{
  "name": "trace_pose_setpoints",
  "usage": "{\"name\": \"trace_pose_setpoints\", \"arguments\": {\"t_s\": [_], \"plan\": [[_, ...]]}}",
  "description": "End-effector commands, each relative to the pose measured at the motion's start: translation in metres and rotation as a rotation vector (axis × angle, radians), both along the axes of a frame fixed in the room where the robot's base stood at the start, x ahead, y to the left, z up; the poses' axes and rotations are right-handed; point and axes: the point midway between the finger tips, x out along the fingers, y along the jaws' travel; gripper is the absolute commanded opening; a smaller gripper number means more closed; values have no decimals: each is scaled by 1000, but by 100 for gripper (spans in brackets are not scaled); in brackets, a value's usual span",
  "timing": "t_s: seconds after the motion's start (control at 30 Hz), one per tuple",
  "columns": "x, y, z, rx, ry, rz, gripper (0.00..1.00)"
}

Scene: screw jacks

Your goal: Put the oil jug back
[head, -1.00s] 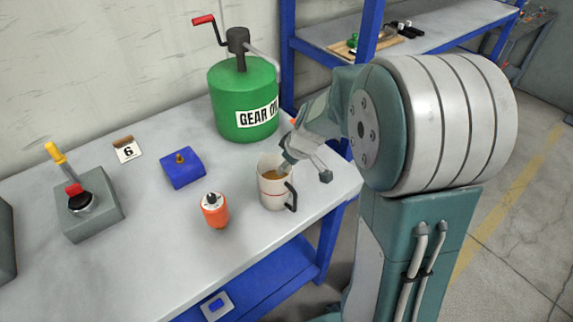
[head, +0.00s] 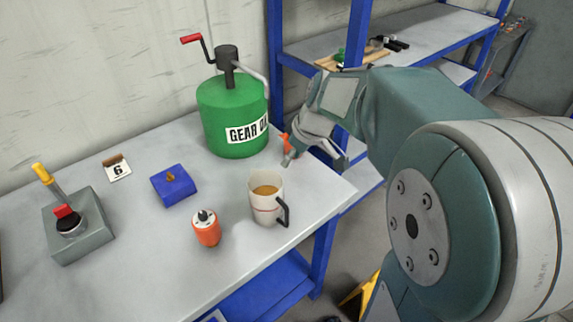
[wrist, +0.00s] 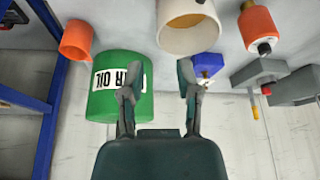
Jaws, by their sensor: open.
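The oil jug (head: 264,205) is a whitish cup with a red line, a dark handle and brown liquid inside. It stands upright on the grey workbench (head: 130,245), near its right edge. It also shows at the top of the wrist view (wrist: 188,28). My gripper (head: 302,158) is behind and to the right of the jug in the head view, apart from it. In the wrist view its two fingers (wrist: 158,80) are spread with nothing between them. The fingertips are partly hidden in the head view.
A green gear oil drum (head: 228,108) with a red crank stands behind the jug. An orange-red bottle (head: 206,228), a blue block (head: 174,185), a number 6 card (head: 118,170) and a grey lever box (head: 75,230) stand leftward. An orange cup (wrist: 77,38) is beside the drum.

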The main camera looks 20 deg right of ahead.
Motion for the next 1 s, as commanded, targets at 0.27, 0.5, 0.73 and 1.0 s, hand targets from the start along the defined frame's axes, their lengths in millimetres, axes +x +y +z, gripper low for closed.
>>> {"name": "trace_pose_setpoints", "arguments": {"t_s": [0.27, 0.5, 0.73, 1.0], "plan": [[-40, 23, 26, -14, -5, -94, 43], [-115, 51, 44, -18, -33, -298, 43], [-171, 60, 43, 4, -86, -478, 43], [-185, 60, 39, 17, -100, -539, 43]]}}
